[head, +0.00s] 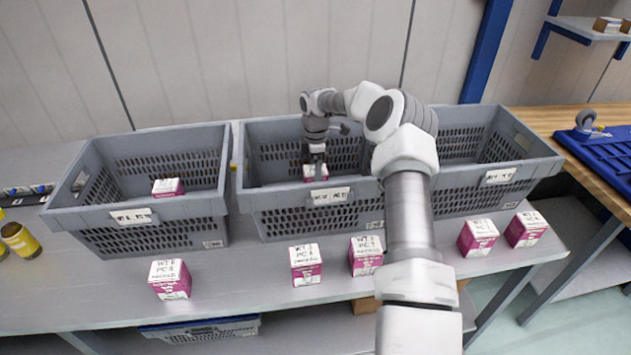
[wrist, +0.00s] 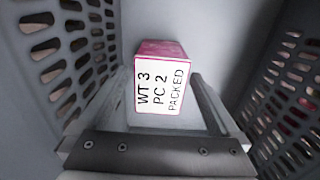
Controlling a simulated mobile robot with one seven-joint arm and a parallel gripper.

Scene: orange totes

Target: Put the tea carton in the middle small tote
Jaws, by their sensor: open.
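A pink carton with a white label stands on the floor of the middle grey tote (head: 285,192); I take it as the tea carton (head: 310,172). In the wrist view the same carton (wrist: 160,85) has a label reading "WT 3 PC 2 PACKED". My gripper (head: 318,174) reaches down into the middle tote at this carton. In the wrist view its open fingers (wrist: 165,100) lie to the left and right of the carton. I cannot tell whether either finger touches it.
A left grey tote (head: 85,222) holds another pink carton (head: 168,187). A right grey tote (head: 530,175) stands behind my arm. Several similar cartons (head: 306,264) stand along the grey table's (head: 240,300) front. Perforated tote walls (wrist: 55,60) rise close beside my gripper.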

